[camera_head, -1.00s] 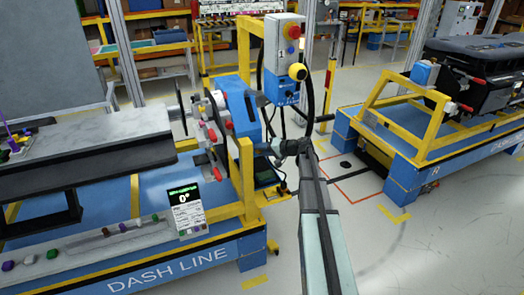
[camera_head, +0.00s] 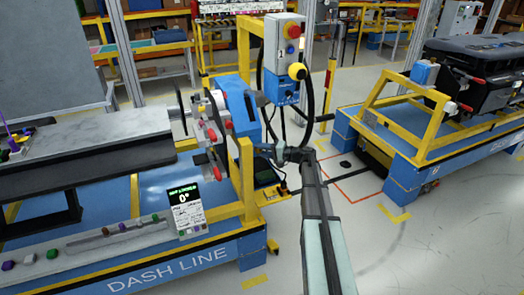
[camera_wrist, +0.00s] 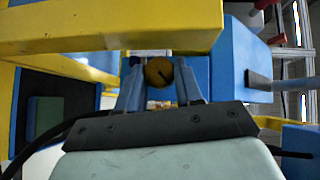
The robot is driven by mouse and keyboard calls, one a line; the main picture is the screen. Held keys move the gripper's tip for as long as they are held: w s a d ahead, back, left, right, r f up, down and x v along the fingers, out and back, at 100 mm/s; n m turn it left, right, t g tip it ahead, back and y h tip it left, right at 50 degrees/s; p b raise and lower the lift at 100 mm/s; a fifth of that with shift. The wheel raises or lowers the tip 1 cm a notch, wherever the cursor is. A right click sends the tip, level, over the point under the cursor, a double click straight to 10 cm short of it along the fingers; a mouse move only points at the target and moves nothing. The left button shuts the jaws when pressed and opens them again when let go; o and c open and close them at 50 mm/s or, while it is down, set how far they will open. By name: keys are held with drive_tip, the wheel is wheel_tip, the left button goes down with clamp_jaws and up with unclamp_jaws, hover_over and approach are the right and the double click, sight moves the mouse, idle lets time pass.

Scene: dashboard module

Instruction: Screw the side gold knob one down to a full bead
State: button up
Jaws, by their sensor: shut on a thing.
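The gold knob (camera_wrist: 158,71) shows in the wrist view as a round, brass-coloured disc with a dark line across it. My gripper (camera_wrist: 159,84) has its two blue-grey fingers on either side of the knob and is shut on it. In the head view my gripper (camera_head: 268,150) reaches left to the blue unit at the end of the dash stand. There the knob is too small or hidden to make out. How far it is screwed in cannot be told. A display (camera_head: 185,208) on the stand reads 0°.
A yellow beam (camera_wrist: 110,25) runs close above the fingers in the wrist view. A yellow post (camera_head: 247,180) and a blue block (camera_head: 240,105) stand close to my gripper. A control box with a yellow knob (camera_head: 297,71) and hanging cables is just behind.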

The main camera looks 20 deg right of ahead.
drive_tip(key=shift+f+m+t+y, duration=0.25)
drive_tip(key=shift+m+t+y, duration=0.85)
drive_tip(key=shift+m, duration=0.5)
drive_tip(key=o, duration=0.8)
drive_tip(key=shift+c, duration=0.2)
drive_tip(key=v, duration=1.3)
drive_tip(key=shift+s+d+f, duration=0.15)
drive_tip(key=shift+s+f, duration=0.05)
drive_tip(key=shift+s, duration=0.15)
